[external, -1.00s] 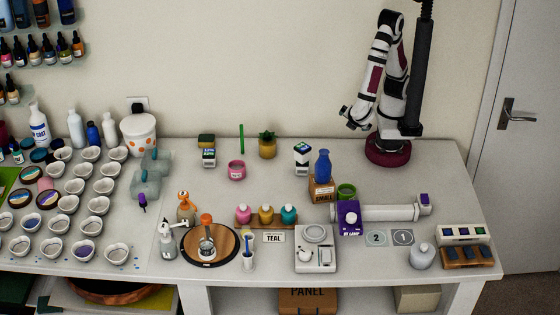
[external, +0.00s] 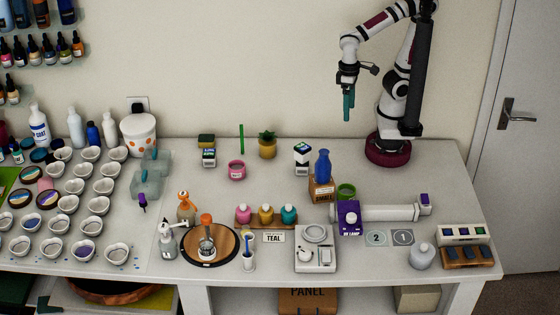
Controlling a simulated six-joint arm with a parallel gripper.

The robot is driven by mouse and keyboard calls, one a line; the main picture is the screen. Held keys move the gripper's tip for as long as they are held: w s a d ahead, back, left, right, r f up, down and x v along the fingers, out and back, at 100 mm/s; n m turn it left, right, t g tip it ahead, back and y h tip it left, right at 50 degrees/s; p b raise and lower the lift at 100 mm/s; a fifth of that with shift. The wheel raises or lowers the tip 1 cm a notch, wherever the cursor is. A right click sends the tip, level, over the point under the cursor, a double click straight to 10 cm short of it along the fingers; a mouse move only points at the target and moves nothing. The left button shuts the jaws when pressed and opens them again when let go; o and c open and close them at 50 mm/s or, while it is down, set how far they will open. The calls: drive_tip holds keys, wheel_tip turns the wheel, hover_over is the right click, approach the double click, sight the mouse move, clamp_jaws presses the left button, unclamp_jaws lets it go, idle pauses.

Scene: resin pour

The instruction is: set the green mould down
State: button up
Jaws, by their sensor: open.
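The green mould (external: 346,190), a small round cup, stands on the table just behind the purple UV lamp and right of the cardboard box. Its lower front is partly hidden by the lamp. My gripper (external: 348,117), with teal fingers pointing down, hangs in the air near the back wall, well above the table and apart from the mould. It is open and nothing shows between its fingers.
The UV lamp (external: 349,218) and a blue bottle (external: 323,165) above a cardboard box (external: 321,189) crowd the mould. A white scale (external: 315,257) and numbered pads (external: 376,238) lie in front. A pink cup (external: 237,171) stands left.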

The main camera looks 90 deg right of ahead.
drive_tip(key=w+a+f+n+h, duration=0.1)
drive_tip(key=a+n, duration=0.1)
drive_tip(key=a, duration=0.3)
drive_tip(key=w+a+f+n, duration=0.1)
drive_tip(key=a+f+n, duration=0.1)
drive_tip(key=a, duration=0.4)
drive_tip(key=n, duration=0.1)
approach(347, 192)
drive_tip(key=shift+t, duration=0.3)
drive_tip(key=a+f, duration=0.1)
drive_tip(key=f, duration=0.4)
drive_tip(key=a+f, duration=0.1)
drive_tip(key=f, duration=0.1)
drive_tip(key=shift+a+f, duration=0.3)
drive_tip(key=shift+f, duration=0.05)
